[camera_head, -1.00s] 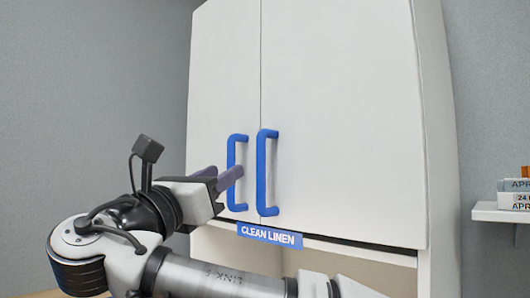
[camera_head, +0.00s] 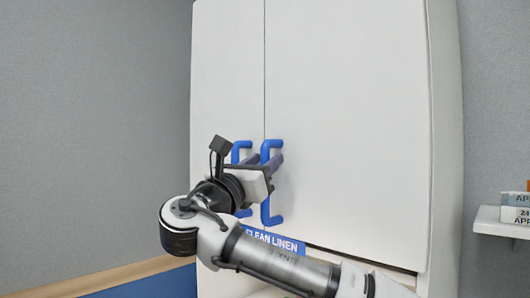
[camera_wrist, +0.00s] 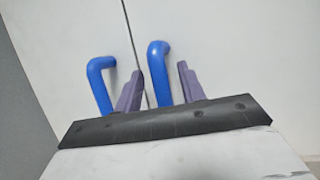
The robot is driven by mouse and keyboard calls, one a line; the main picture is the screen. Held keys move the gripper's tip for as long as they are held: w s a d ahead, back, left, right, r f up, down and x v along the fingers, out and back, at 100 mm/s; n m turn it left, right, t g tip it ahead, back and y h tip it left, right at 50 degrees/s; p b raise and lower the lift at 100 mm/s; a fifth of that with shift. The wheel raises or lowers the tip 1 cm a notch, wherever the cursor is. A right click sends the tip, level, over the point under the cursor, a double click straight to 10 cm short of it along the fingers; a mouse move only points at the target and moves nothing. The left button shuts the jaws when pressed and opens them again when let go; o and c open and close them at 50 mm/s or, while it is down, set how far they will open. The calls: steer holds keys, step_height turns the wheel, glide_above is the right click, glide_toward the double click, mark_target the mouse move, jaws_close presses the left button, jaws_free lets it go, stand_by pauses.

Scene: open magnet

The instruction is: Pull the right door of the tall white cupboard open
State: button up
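The tall white cupboard has a right door (camera_head: 350,120) and a left door (camera_head: 228,90), both shut, with a thin seam between them. The right door's blue handle (camera_head: 267,216) is an upright bar, partly hidden by my gripper. The left door's blue handle (camera_head: 240,147) is mostly hidden behind my arm. My gripper (camera_head: 268,165) is at the handles. In the wrist view my gripper (camera_wrist: 158,85) is open, with one purple finger on each side of the right handle (camera_wrist: 158,65). The left handle (camera_wrist: 97,75) lies outside the left finger. I cannot tell whether the fingers touch the bar.
A small white shelf (camera_head: 500,228) with boxes (camera_head: 515,207) is on the wall at the right. Grey wall is at the left, with free room there.

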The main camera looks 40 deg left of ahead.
steer(key=shift+w+r, duration=0.2)
steer(key=shift+w, duration=0.4)
jaws_close()
